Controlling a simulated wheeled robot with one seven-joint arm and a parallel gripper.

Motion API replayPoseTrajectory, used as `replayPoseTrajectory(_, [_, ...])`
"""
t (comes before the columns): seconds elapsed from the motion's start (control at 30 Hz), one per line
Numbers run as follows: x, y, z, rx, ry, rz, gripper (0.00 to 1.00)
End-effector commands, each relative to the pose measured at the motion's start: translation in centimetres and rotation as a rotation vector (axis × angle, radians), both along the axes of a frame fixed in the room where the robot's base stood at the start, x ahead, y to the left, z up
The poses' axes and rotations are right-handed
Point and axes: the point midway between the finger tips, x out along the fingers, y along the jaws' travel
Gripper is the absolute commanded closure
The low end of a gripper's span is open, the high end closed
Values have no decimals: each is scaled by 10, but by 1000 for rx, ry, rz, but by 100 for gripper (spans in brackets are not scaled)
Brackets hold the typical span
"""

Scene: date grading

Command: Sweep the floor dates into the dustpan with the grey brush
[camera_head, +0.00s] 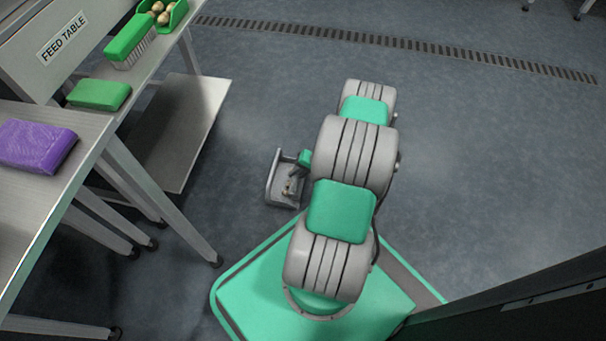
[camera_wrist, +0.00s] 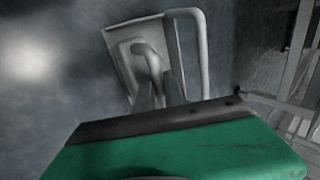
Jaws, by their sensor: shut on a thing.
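The grey dustpan (camera_head: 272,190) lies on the floor left of my arm, and it also shows beyond my gripper in the wrist view (camera_wrist: 120,55). A small brownish piece, perhaps a date (camera_head: 287,190), shows in it. My gripper (camera_head: 303,160) is low at the dustpan's upper right edge and largely hidden by my arm. It is shut on what looks like the grey brush, a curved grey shape (camera_wrist: 150,65) in front of the dustpan in the wrist view. The bristles are hidden. No other floor dates are clear.
A drain grate (camera_head: 400,44) crosses the floor. The floor on the right is open.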

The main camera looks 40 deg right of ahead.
Motion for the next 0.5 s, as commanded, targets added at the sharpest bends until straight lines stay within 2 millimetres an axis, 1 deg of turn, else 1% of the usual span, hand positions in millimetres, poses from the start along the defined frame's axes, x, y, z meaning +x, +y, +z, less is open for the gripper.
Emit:
replayPoseTrajectory(0.03, [-1, -3, 10, -2, -1, -4, 100])
replayPoseTrajectory(0.5, [-11, -10, 49, -2, 0, -3, 100])
